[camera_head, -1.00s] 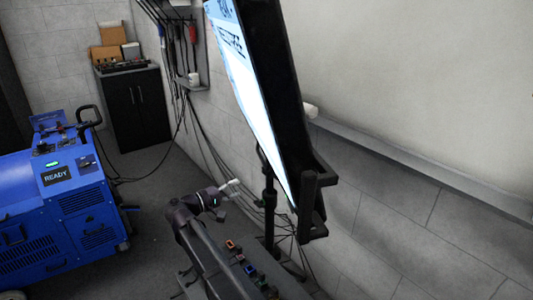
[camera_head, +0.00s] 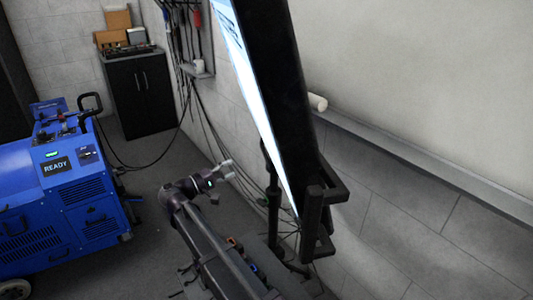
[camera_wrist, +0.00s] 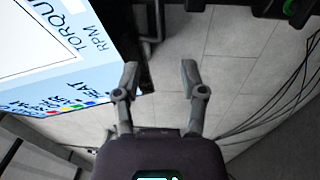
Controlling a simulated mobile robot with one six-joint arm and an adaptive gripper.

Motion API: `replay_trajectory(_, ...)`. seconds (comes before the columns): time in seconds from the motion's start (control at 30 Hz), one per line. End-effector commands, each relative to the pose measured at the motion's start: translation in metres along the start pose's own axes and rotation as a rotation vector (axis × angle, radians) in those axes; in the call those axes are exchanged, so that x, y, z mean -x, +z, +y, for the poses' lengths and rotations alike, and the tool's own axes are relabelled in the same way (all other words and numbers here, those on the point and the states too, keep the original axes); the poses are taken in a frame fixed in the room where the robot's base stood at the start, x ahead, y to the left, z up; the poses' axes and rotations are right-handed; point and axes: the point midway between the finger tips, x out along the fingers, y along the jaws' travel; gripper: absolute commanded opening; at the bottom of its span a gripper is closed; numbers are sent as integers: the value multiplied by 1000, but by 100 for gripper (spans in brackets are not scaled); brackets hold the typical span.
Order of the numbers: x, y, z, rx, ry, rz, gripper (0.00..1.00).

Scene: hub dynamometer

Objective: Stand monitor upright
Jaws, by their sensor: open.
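The monitor (camera_head: 277,95) is a large black-framed screen on a dark stand (camera_head: 273,200), seen nearly edge-on and leaning in the head view. Its lit face points left. In the wrist view the screen (camera_wrist: 50,60) fills the upper left, with its text turned on its side. My gripper (camera_head: 228,170) is left of the monitor's lower part in the head view. In the wrist view my gripper (camera_wrist: 160,75) is open, with nothing between its fingers. The left finger overlaps the monitor's dark edge in the picture; I cannot tell whether they touch.
A blue machine (camera_head: 60,195) marked READY stands at the left. A black cabinet (camera_head: 140,98) with boxes is at the back. Cables (camera_head: 205,125) hang along the wall. A ledge (camera_head: 420,165) runs along the right wall.

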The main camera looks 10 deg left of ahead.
Motion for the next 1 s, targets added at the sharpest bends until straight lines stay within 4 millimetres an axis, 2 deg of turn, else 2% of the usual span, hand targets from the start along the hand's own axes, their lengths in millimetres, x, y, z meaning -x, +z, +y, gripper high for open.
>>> replay_trajectory(0.17,-7,1,0,0,0,-3,54)
replay_trajectory(0.37,-25,2,0,0,0,-5,54)
replay_trajectory(1.0,-119,2,0,1,-1,-6,54)
